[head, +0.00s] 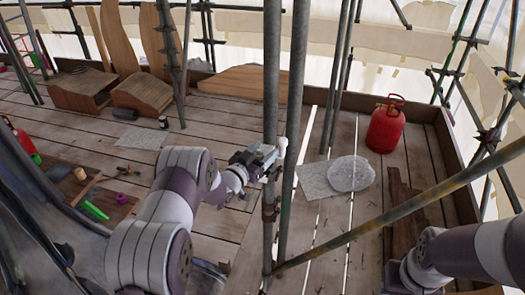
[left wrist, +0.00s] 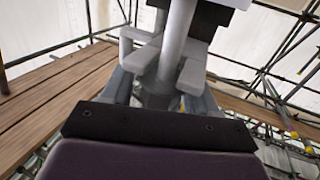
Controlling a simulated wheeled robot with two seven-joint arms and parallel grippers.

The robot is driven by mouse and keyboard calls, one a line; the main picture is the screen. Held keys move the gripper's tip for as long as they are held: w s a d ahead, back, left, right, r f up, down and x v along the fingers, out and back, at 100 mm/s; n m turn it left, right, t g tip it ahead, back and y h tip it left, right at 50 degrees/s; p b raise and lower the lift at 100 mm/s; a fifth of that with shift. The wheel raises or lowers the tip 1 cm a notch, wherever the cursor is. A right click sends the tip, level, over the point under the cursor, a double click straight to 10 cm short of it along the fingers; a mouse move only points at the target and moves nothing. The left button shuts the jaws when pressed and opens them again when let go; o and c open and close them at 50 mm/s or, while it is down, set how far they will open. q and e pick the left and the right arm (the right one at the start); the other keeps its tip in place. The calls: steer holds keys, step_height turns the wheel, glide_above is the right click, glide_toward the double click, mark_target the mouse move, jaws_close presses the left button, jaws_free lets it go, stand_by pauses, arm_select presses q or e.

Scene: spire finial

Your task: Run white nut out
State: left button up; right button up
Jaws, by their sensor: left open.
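My left gripper (head: 264,160) is beside the scaffold poles near the middle of the head view. A small white piece, which may be the white nut (head: 281,147), shows at its tip, against the poles. In the left wrist view the left gripper (left wrist: 162,72) is open, with its pale fingers either side of a light grey upright post (left wrist: 176,35). I cannot tell whether the fingers touch it. A white part shows at the top edge of that view; I cannot tell what it is. My right arm comes in at the lower right, and its gripper does not show.
Upright scaffold poles (head: 271,80) stand close to my left gripper, and a slanting pole (head: 400,216) crosses in front. A red gas bottle (head: 385,128) and a clear round bundle (head: 350,174) on a pale sheet stand to the right. Bare planks (head: 220,125) lie behind the arm.

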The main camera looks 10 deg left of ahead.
arm_select(q)
steer(key=shift+c, duration=0.2)
